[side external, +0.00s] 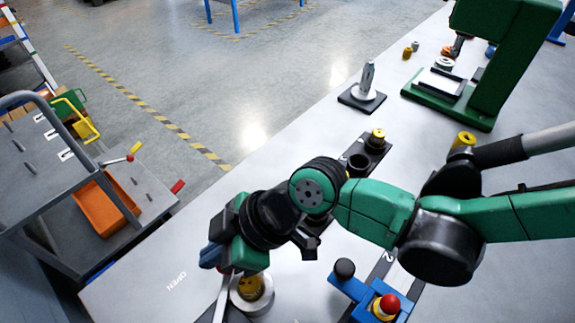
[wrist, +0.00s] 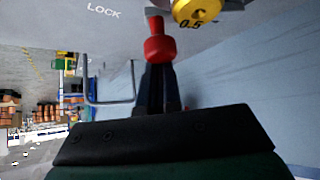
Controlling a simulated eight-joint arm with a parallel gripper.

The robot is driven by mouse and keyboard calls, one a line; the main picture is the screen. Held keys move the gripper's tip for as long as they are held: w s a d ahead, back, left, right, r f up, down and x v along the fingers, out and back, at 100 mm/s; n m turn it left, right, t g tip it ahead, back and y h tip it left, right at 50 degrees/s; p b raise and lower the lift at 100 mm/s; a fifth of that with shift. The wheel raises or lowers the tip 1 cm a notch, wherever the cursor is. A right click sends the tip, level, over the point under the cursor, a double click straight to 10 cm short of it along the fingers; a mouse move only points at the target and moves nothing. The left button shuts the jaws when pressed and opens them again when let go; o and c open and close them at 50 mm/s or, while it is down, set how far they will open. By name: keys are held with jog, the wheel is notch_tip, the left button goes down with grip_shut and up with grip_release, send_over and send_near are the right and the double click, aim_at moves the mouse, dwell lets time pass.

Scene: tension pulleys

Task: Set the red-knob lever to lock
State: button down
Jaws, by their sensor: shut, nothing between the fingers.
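In the wrist view the red knob (wrist: 158,42) of the lever is just beyond the tips of my gripper (wrist: 160,72). The fingers are shut and empty, pointing at the knob; I cannot tell if they touch it. A white LOCK label (wrist: 103,11) is on the table to the knob's upper left. In the side view my gripper (side external: 212,257) is low at the near end of the table, beside a pale lever bar (side external: 222,297). The knob there is mostly hidden by the gripper. An OPEN label (side external: 176,281) is to the left.
A yellow weight (side external: 250,287) on a round pulley stands close beside my gripper; it also shows in the wrist view (wrist: 197,10). A blue fixture with another red knob (side external: 389,303) and a black knob (side external: 344,269) is to the right. A green press (side external: 505,60) stands farther back.

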dwell(0.4)
jog(key=a, duration=0.1)
jog(key=w+a, duration=0.1)
jog(key=a, duration=0.1)
jog(key=shift+w+a+r, duration=0.2)
jog(key=shift+a+r, duration=0.15)
jog(key=shift+r, duration=0.05)
jog(key=s+v, duration=0.2)
jog(key=v, duration=0.7)
jog(key=shift+s+r, duration=0.15)
jog(key=shift+r, duration=0.15)
jog(key=shift+d, duration=0.2)
jog(key=w+d+r+m+t+h, duration=0.1)
jog(key=w+d+m+t+h, duration=0.2)
jog(key=d, duration=0.7)
jog(key=w+d+r+m+t, duration=0.1)
jog(key=w+d+m+t, duration=0.1)
jog(key=w+d+m, duration=0.55)
jog(key=s+d+m+t+h, duration=0.1)
jog(key=s+d+m+h, duration=0.1)
jog(key=d, duration=0.8)
jog(key=s+d+f+m+t+h, duration=0.1)
jog(key=s+d+m+h, duration=0.2)
jog(key=d, duration=0.7)
jog(key=shift+d+f+m, duration=0.25)
jog(key=shift+f+m, duration=0.1)
jog(key=shift+m, duration=0.9)
jog(key=shift+s, duration=0.1)
